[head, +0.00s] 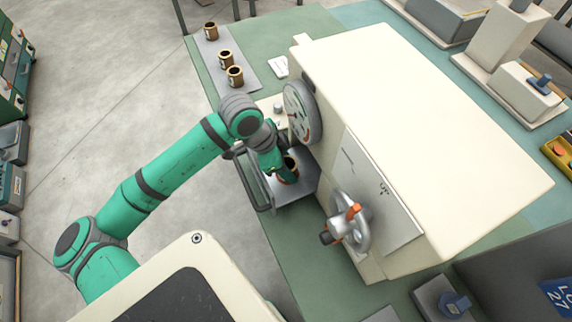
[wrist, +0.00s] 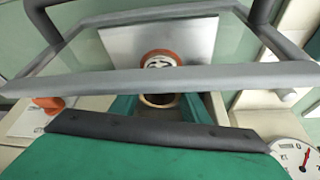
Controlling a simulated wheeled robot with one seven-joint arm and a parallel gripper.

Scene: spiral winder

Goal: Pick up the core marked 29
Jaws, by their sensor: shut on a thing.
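My gripper (head: 281,164) is at the front of the cream winder, above a light grey plate (head: 302,188). It is shut on a dark core with a brown rim (head: 290,164). In the wrist view the core (wrist: 159,100) sits between my two green fingers, its open end facing the camera. An orange-red round part with a pale, dark-marked face (wrist: 158,59) shows right beyond it; I cannot tell whether it belongs to the core. No number on the held core can be read.
Several other cores, among them a near one (head: 235,77), stand on a grey tray (head: 246,70) at the back. A grey-barred clear guard (head: 251,181) stands close to my gripper. The winder's dial (head: 299,111) and handwheel (head: 349,222) stick out nearby.

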